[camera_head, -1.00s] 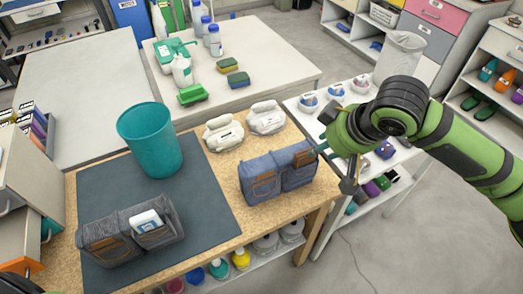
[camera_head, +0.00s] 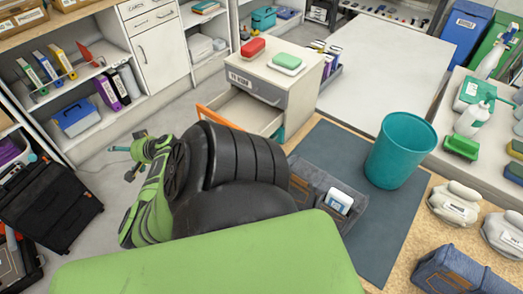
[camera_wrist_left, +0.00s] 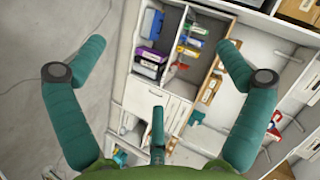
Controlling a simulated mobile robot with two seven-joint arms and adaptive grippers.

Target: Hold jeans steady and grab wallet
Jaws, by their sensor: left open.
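Grey jeans (camera_head: 354,215) lie folded on the dark mat, with a white item (camera_head: 339,201) in a pocket. My left arm hides their left part. Blue jeans (camera_head: 456,274) lie at the bottom right, cut by the frame edge. No wallet can be made out. My left gripper (camera_head: 128,161) is out to the left over the floor, far from both jeans. In the left wrist view its teal fingers (camera_wrist_left: 159,46) are spread wide with nothing between them. My right gripper is out of view.
A teal bin (camera_head: 401,150) stands on the mat (camera_head: 390,225). A drawer cabinet (camera_head: 280,85) with an open drawer stands behind the grey jeans. Shelves with binders (camera_head: 110,92) are at the left, a black case (camera_head: 45,205) below. White pouches (camera_head: 455,208) are at the right.

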